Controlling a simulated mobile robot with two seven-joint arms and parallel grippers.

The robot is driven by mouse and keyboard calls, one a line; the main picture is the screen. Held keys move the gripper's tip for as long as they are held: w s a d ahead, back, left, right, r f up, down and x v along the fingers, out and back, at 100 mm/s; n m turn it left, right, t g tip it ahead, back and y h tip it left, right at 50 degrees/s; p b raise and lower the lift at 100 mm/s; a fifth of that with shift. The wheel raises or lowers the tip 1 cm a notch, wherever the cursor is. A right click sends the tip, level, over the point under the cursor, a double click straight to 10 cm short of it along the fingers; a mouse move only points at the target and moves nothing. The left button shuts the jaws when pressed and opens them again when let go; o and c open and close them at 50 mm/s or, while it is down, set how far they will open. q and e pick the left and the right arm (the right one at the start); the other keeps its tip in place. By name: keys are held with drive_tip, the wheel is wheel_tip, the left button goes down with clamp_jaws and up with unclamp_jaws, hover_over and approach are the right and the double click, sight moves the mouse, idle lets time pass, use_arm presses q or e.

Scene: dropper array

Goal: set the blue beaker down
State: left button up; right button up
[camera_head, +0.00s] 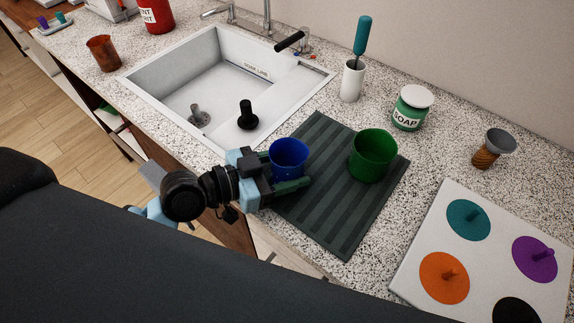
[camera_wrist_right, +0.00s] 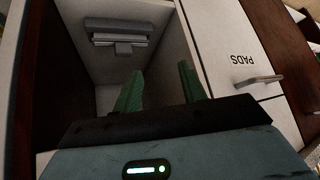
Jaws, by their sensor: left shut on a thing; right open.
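The blue beaker (camera_head: 288,157) is in the head view, at the left part of the dark ribbed mat (camera_head: 318,226). My left gripper (camera_head: 290,178) is shut on it, with green fingers around its lower side. The beaker looks upright, but its base is hidden by the fingers, so I cannot tell whether it touches the mat. My right gripper (camera_wrist_right: 160,92) shows in the right wrist view, open and empty, its two green fingers apart in front of an open compartment.
A green beaker (camera_head: 372,156) stands on the mat's right part. The sink (camera_head: 170,84) lies behind and left. A soap jar (camera_head: 411,110), a white brush holder (camera_head: 352,82) and a board of colored discs (camera_head: 420,262) are to the right. A "PADS" drawer (camera_wrist_right: 240,62) is near my right gripper.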

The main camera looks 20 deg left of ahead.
use_arm(q)
drive_tip(key=shift+f, duration=0.15)
drive_tip(key=o, duration=1.1)
use_arm(e)
drive_tip(key=shift+w+r, duration=0.1)
drive_tip(key=shift+w, duration=0.3)
drive_tip(key=shift+s, duration=0.25)
use_arm(q)
drive_tip(key=shift+r, duration=0.3)
drive_tip(key=v, duration=0.2)
drive_tip(key=b+v, duration=0.1)
drive_tip(key=v, duration=0.5)
drive_tip(key=shift+f+b, duration=0.3)
drive_tip(key=shift+b, duration=0.05)
drive_tip(key=v, duration=0.4)
drive_tip(key=shift+r, duration=0.3)
use_arm(e)
drive_tip(key=shift+s+a+f, duration=0.1)
drive_tip(key=shift+s+f, duration=0.1)
drive_tip(key=shift+f, duration=0.6)
